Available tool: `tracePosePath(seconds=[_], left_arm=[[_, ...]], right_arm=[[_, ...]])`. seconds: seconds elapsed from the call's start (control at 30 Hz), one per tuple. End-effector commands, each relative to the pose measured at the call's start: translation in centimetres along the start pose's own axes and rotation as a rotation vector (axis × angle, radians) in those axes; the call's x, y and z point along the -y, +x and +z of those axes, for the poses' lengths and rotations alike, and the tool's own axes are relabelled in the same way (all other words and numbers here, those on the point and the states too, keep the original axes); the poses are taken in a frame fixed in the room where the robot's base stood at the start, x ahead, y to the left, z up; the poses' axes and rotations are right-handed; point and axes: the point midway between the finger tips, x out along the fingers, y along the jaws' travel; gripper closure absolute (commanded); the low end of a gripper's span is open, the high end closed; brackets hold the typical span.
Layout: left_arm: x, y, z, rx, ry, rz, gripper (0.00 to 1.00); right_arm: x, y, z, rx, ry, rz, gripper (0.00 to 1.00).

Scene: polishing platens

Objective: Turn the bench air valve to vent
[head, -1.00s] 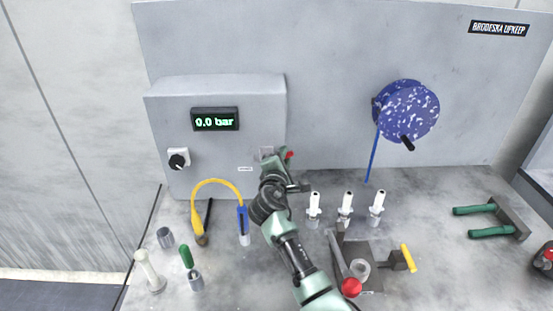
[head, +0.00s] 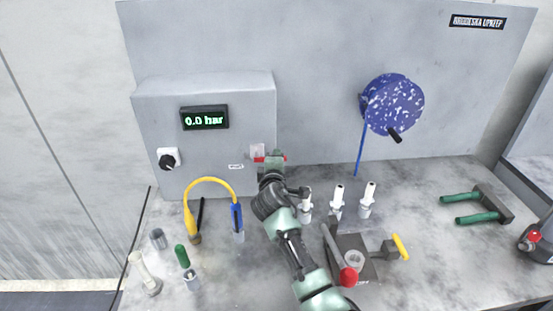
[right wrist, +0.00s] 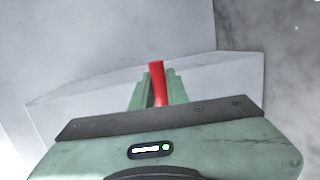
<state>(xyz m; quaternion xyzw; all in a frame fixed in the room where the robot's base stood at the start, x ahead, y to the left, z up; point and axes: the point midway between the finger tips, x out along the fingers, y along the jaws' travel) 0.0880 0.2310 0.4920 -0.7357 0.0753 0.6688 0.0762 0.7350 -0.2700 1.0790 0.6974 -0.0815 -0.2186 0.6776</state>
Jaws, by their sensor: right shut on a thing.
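The air valve (head: 257,150) is on the front of the grey pressure box (head: 150,120), at its lower right. Its red handle (head: 259,159) shows at my right gripper (head: 271,160), lying roughly level. In the right wrist view, the red handle (right wrist: 157,80) stands between the green fingers of my right gripper (right wrist: 156,90), which is shut on it. The gripper hides part of the handle and valve. The display (head: 205,118) on the box reads 0.0 bar. My left gripper is not in view.
A black knob (head: 168,160) is at the box's left. A yellow hose (head: 210,181) arches in front. White-tipped fittings (head: 338,198) and a clamp with a red ball (head: 348,277) stand near my right arm. A blue reel (head: 392,105) hangs on the panel.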

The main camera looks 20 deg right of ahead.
Motion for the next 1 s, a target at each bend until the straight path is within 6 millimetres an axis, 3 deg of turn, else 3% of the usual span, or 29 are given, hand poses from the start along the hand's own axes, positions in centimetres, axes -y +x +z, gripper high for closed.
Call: tracePosePath(seconds=[0.23, 0.27, 0.3, 0.33, 0.7, 1.0], left_arm=[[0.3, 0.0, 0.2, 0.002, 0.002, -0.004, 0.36], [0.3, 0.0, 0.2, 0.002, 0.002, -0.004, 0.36], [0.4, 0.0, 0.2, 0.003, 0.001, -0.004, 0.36], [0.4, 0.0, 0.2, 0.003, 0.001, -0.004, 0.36], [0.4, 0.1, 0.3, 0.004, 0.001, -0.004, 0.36], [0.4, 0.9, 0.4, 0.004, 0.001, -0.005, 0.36]], right_arm=[[0.1, 0.0, -0.1, -0.001, 0.002, -0.001, 1.00], [0.1, 0.0, -0.1, -0.001, 0.002, -0.001, 0.77], [0.1, 0.0, -0.1, -0.001, 0.002, -0.001, 0.66], [0.1, 0.0, -0.1, -0.001, 0.002, -0.001, 0.63], [0.1, -0.4, -0.1, -0.001, 0.000, 0.000, 0.63], [0.3, -4.6, -0.1, -0.002, 0.002, 0.000, 0.63]])
